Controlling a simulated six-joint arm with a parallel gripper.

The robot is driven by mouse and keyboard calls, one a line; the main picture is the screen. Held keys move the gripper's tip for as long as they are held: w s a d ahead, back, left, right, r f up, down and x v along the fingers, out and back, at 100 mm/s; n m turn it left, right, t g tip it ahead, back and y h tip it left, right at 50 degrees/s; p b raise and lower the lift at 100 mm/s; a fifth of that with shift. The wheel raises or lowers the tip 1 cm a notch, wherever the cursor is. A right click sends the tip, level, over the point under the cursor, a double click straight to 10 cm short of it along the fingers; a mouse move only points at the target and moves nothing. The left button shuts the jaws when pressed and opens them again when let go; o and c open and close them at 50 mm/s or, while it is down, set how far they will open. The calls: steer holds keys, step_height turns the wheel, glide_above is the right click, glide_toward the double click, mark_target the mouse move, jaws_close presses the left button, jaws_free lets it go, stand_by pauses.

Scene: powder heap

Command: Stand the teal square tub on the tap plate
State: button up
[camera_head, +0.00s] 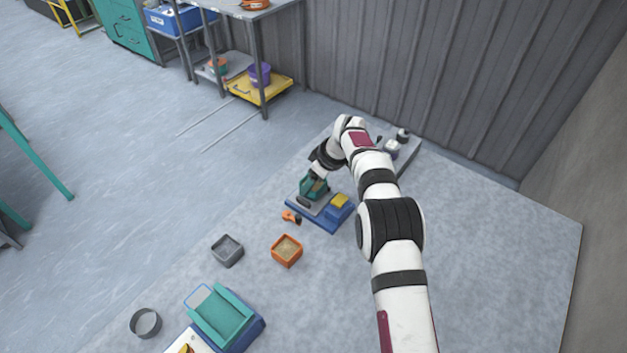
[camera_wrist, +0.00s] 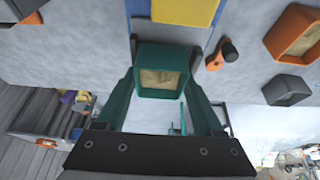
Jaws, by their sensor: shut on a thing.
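The teal square tub (camera_head: 320,194) is at the far left end of the blue tapping device. In the wrist view the tub (camera_wrist: 162,58) sits between the two fingers with beige powder inside. My gripper (camera_head: 314,178) is shut on it, and the gripper's fingers (camera_wrist: 160,88) flank the tub in the wrist view. The tap plate (camera_head: 319,207) is the grey top on the blue base (camera_head: 333,225), beside a yellow block (camera_head: 340,200). The block also shows in the wrist view (camera_wrist: 185,10). I cannot tell whether the tub's underside touches the plate.
A small orange-and-black tool (camera_head: 291,216) lies left of the device. An orange tub (camera_head: 287,250) with powder and a grey square tub (camera_head: 227,250) stand nearer. A teal tray (camera_head: 222,317) on a blue base and a grey round dish (camera_head: 145,323) are at lower left. The right floor is clear.

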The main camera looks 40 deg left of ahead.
steer(key=shift+d+f, duration=0.1)
stand_by(0.3)
steer(key=o, duration=1.5)
steer(key=shift+c, duration=0.2)
steer(key=shift+s+f, duration=0.1)
step_height(320, 180, up, 7)
steer(key=shift+r, duration=0.2)
